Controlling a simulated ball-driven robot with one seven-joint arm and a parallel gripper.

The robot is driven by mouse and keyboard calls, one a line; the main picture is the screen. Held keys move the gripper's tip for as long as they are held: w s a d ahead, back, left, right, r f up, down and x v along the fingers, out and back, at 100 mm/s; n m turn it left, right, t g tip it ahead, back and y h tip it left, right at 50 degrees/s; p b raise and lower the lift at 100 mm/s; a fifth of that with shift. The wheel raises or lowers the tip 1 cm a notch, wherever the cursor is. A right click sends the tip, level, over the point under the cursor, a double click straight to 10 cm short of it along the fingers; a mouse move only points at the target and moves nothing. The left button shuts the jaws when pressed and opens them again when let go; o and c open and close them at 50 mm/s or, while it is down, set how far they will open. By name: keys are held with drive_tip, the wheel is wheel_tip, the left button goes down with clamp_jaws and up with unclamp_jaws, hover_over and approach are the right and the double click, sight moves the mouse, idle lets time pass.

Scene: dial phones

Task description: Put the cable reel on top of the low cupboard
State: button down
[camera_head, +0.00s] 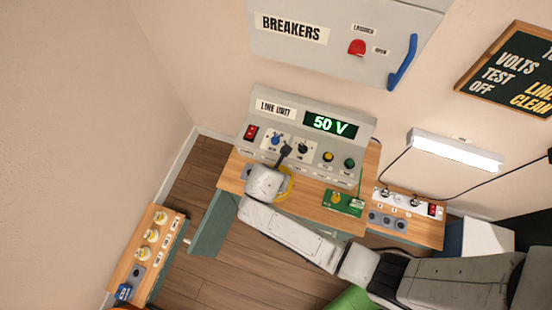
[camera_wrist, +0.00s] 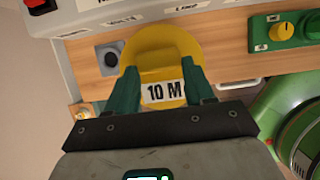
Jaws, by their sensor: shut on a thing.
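The cable reel (camera_wrist: 158,48) is yellow with a "10 M" label. It sits between the two green fingers of my gripper (camera_wrist: 160,88) in the wrist view, and the gripper is shut on it. In the head view a yellow edge of the reel (camera_head: 288,184) shows beside my wrist, which hides most of it, over the wooden bench top below the "LINE UNIT" panel. A low white-topped box with a blue side (camera_head: 487,238) stands at the lower right, partly behind my arm. I cannot tell whether it is the low cupboard.
The line unit (camera_head: 310,130) reads 50 V. A green box with a yellow knob (camera_head: 343,203) lies on the bench (camera_head: 312,214). A socket strip (camera_head: 407,201) is to its right. A wood-topped stand (camera_head: 128,260) with several yellowish pieces is at left. A green round object (camera_wrist: 290,120) is close right.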

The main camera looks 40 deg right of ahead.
drive_tip(key=shift+w+d+f, duration=0.1)
drive_tip(key=shift+w+f, duration=0.1)
drive_tip(key=shift+w+d+f+b, duration=0.1)
drive_tip(key=shift+f+b, duration=0.3)
drive_tip(key=shift+f, duration=1.25)
drive_tip(key=shift+f, duration=0.1)
drive_tip(key=shift+c, duration=2.1)
unclamp_jaws()
drive_tip(key=p+v, duration=0.2)
drive_tip(key=v, duration=1)
drive_tip(key=shift+d, duration=0.15)
